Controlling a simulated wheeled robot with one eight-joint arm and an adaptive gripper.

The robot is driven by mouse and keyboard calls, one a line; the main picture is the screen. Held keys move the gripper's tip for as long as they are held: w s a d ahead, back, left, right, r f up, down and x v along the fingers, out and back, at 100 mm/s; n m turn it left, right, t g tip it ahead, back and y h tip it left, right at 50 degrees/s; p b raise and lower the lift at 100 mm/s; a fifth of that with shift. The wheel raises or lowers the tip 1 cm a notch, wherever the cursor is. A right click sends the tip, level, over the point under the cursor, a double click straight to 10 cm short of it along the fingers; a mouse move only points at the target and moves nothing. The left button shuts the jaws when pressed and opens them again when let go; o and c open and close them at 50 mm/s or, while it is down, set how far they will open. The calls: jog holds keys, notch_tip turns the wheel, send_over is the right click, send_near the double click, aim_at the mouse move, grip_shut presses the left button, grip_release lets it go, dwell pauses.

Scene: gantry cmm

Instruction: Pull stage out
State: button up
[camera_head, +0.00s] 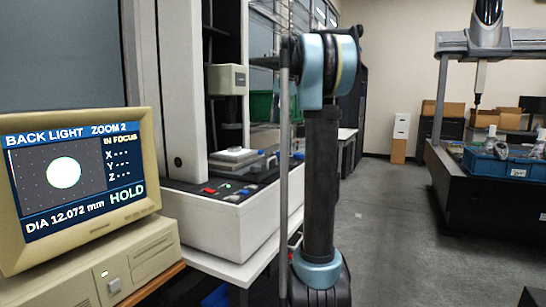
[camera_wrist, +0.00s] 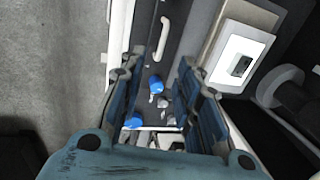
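The stage seems to be the bright white square plate (camera_wrist: 238,58) in a pale frame at the upper right of the wrist view, with a small grey block on it. In the head view a pale stage (camera_head: 237,155) sits on the white machine base. A white bar handle (camera_wrist: 163,38) stands on a dark panel, left of the plate. My gripper (camera_wrist: 159,66) is open, its blue fingers spread either side of that panel, with the handle ahead of the gap. Nothing is clearly held; contact cannot be told. The head view does not clearly show my gripper.
Blue knobs (camera_wrist: 156,84) show between my fingers. A monitor (camera_head: 75,180) reading "DIA 12.072 mm HOLD" stands at left. The white machine base (camera_head: 215,215) has coloured buttons. A black gantry table (camera_head: 480,195) carries blue bins at right. Grey floor between is clear.

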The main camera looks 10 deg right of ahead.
jog(key=w, duration=0.1)
send_near(273, 158)
jog(key=f, duration=0.2)
jog(key=a+f, duration=0.1)
jog(key=f, duration=0.2)
jog(key=w+f, duration=0.1)
jog(key=f, duration=0.1)
jog(key=shift+a+f, duration=0.3)
jog(key=shift+a, duration=0.05)
jog(key=shift+c, duration=0.3)
grip_shut()
